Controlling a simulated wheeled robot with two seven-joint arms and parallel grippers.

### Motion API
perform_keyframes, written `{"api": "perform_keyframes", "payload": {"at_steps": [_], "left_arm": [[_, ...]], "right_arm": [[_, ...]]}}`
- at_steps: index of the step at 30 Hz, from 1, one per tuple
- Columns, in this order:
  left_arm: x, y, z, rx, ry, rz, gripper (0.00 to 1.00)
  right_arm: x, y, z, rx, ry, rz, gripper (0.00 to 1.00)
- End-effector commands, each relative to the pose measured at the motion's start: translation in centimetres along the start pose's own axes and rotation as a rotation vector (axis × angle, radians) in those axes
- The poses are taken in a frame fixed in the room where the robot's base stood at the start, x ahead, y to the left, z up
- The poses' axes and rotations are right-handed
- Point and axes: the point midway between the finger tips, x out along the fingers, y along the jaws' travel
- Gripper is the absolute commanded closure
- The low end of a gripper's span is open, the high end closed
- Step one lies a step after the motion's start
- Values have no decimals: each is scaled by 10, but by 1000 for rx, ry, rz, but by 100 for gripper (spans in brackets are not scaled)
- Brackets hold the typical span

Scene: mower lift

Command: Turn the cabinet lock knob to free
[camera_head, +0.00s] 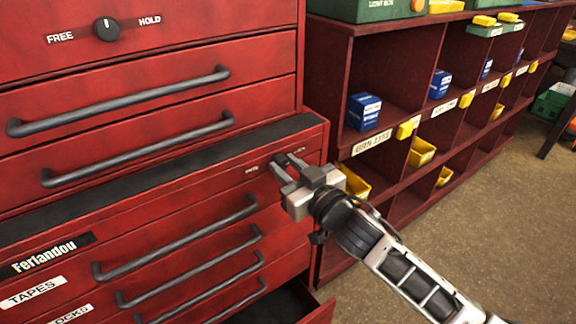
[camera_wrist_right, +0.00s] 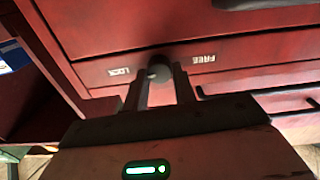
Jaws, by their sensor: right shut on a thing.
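The cabinet lock knob is a small dark round knob (camera_wrist_right: 159,72) on the red cabinet front, between the labels LOCK (camera_wrist_right: 119,72) and FREE (camera_wrist_right: 203,59) in the right wrist view. My right gripper (camera_wrist_right: 160,82) is shut on the knob, one finger on each side of it. In the head view the right gripper (camera_head: 282,165) reaches the upper right corner of the lower red cabinet (camera_head: 200,180), and its fingers hide the knob. Which label the knob points to cannot be told. My left gripper is not in view.
Another knob (camera_head: 107,29) with FREE and HOLD labels sits on the upper cabinet. Several dark bar handles (camera_head: 120,100) stick out from the drawers. A low drawer (camera_head: 290,305) stands partly open. Red shelving (camera_head: 400,90) with blue boxes and yellow bins stands to the right. Floor (camera_head: 480,220) is clear.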

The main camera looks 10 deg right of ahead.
Motion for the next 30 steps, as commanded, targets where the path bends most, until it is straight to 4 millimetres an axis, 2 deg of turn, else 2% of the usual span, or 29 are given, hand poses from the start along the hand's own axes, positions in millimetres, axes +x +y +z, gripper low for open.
{"api": "perform_keyframes", "payload": {"at_steps": [9, 30], "left_arm": [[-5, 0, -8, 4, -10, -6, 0], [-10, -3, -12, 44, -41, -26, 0]], "right_arm": [[0, -1, -2, -238, -1, 0, 96], [0, -3, 0, -906, 2, -1, 96]]}}
